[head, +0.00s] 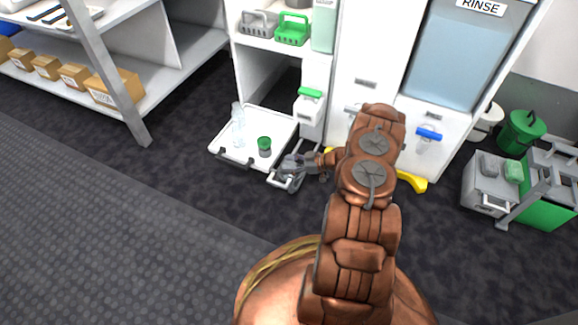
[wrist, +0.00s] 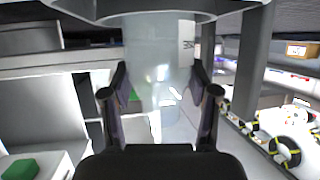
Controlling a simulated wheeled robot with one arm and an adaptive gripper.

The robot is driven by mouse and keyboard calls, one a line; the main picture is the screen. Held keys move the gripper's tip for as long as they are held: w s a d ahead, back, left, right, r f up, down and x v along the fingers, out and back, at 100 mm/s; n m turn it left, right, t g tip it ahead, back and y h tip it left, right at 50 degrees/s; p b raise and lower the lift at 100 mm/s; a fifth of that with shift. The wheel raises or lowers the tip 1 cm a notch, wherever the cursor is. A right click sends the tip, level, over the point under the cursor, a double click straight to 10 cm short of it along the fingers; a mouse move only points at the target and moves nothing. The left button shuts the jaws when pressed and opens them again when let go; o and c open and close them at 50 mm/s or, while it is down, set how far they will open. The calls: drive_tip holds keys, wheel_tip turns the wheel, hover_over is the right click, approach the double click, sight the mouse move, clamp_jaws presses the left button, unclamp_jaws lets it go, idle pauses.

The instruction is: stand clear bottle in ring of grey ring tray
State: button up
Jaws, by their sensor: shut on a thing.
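My gripper (head: 290,172) is low, near the front right corner of a white pull-out tray (head: 275,118). In the wrist view its two fingers (wrist: 160,98) are closed on a see-through, upright thing (wrist: 160,60) that looks like a clear bottle. Its lower end is hidden by the gripper. In the head view I cannot make out the held thing. Another clear bottle (head: 238,128) stands upright on the white tray, left of a small green-capped jar (head: 264,147). I cannot pick out the grey ring tray for sure.
A white container with a green handle (head: 309,105) stands behind the gripper. A grey basket (head: 258,22) and a green basket (head: 292,28) sit on the shelf above. A grey rack post (head: 110,75) stands at left. The floor in front is clear.

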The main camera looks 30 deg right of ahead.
drive_tip(key=shift+f+p, duration=0.3)
drive_tip(key=o, duration=1.1)
drive_tip(key=shift+o, duration=0.2)
drive_tip(key=shift+r+b, duration=0.2)
drive_tip(key=shift+b, duration=0.1)
drive_tip(key=p+v, duration=0.5)
drive_tip(key=v, duration=0.7)
drive_tip(key=shift+r+p, duration=0.2)
drive_tip(key=shift+p, duration=0.1)
drive_tip(key=shift+a, duration=0.15)
